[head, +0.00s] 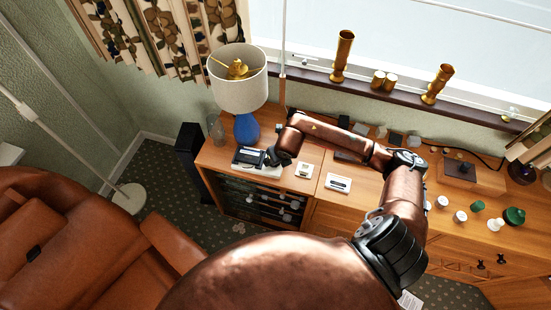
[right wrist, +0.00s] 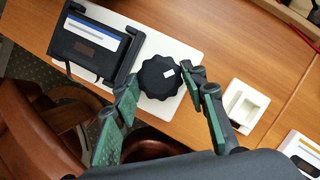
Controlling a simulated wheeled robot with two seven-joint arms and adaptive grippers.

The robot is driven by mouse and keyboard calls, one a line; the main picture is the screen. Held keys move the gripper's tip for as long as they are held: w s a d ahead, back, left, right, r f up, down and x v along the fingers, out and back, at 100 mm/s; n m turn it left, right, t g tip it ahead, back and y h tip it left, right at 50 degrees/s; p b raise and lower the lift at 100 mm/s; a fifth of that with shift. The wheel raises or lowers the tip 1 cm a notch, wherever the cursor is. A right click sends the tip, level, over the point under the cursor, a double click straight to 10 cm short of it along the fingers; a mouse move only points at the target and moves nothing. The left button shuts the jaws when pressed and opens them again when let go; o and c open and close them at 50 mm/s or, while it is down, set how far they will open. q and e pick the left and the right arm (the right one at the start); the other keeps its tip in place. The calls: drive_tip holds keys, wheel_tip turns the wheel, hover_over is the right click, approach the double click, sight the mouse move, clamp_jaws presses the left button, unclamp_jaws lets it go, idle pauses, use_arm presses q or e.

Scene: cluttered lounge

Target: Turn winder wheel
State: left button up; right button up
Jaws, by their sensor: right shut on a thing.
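The winder wheel (right wrist: 160,77) is a black scalloped knob with a small white mark, seen in the right wrist view. It sits on a white base plate (right wrist: 178,50), beside a black holder (right wrist: 92,55) with a blue-and-white labelled cassette (right wrist: 92,33) in it. My right gripper (right wrist: 161,84) has its green-padded fingers on either side of the wheel and is shut on it. In the head view my right gripper (head: 276,157) is at the right side of the black holder (head: 249,155) and hides the wheel. My left gripper is not in view.
A blue lamp (head: 246,128) stands behind the winder on the wooden sideboard (head: 310,210). Small white cases (head: 338,183) lie to the right. Several small pots and knobs (head: 460,216) stand farther right. A brown leather armchair (head: 90,255) is at the left.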

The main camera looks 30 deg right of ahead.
drive_tip(key=shift+a+m+h, duration=0.1)
drive_tip(key=shift+m+h, duration=0.5)
drive_tip(key=shift+m, duration=0.9)
drive_tip(key=o, duration=1.2)
drive_tip(key=shift+c, duration=0.2)
drive_tip(key=v, duration=1.2)
drive_tip(key=shift+w, duration=0.15)
